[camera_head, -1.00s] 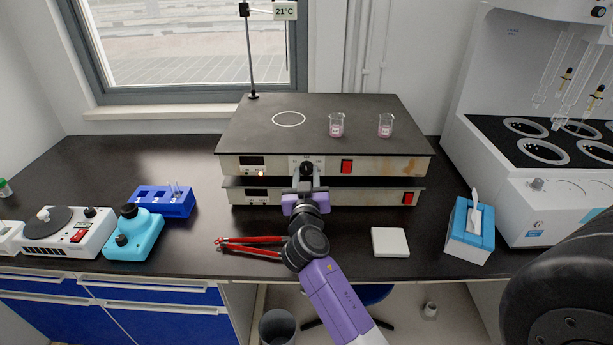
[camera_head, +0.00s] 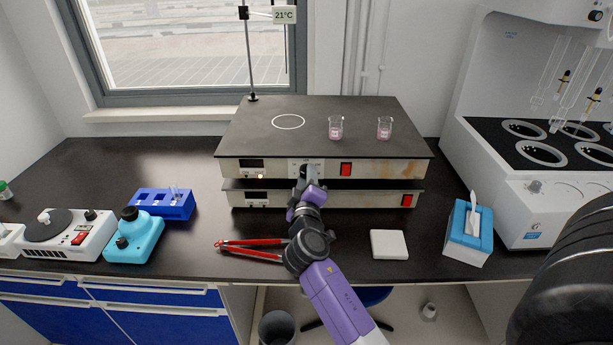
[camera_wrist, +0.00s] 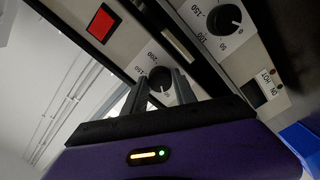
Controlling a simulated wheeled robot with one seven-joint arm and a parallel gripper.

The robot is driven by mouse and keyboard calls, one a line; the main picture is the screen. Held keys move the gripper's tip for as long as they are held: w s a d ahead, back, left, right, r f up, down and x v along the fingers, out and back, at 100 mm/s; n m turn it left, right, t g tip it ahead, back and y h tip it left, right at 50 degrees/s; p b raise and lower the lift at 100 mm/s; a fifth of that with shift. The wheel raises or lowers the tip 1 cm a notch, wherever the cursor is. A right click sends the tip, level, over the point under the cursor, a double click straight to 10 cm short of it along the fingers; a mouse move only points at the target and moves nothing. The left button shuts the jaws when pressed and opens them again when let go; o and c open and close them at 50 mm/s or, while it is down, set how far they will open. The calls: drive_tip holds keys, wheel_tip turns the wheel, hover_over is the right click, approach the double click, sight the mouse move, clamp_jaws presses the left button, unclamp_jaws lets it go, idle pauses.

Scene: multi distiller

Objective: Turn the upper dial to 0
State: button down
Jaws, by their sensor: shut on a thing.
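The upper hot plate (camera_head: 275,168) carries the upper dial, hidden behind my gripper in the head view. In the wrist view the dark upper dial (camera_wrist: 160,77) shows between my two fingers, with a pale scale plate and a printed 200 beside it. My gripper (camera_head: 303,174) is shut on this dial; in the wrist view its fingers (camera_wrist: 161,92) lie on either side of it. The dial's exact reading is unclear. The lower hot plate (camera_head: 300,200) sits below; its lower dial (camera_wrist: 225,19) is free, with 50, 100 and 150 printed around it.
A red switch (camera_head: 346,169) is right of my gripper. Two beakers, left (camera_head: 335,128) and right (camera_head: 384,127), stand on the upper plate. Red-handled tongs (camera_head: 250,247), a white pad (camera_head: 389,244) and a tissue box (camera_head: 469,235) lie near the front of the bench.

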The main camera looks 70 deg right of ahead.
drive_tip(key=shift+w+a+n+p, duration=0.1)
drive_tip(key=shift+n+p, duration=2.7)
drive_tip(key=shift+n, duration=3.5)
drive_tip(key=c, duration=1)
unclamp_jaws()
drive_tip(key=b+v, duration=0.1)
drive_tip(key=v, duration=0.6)
drive_tip(key=shift+s+a, duration=0.2)
drive_tip(key=shift+a, duration=0.15)
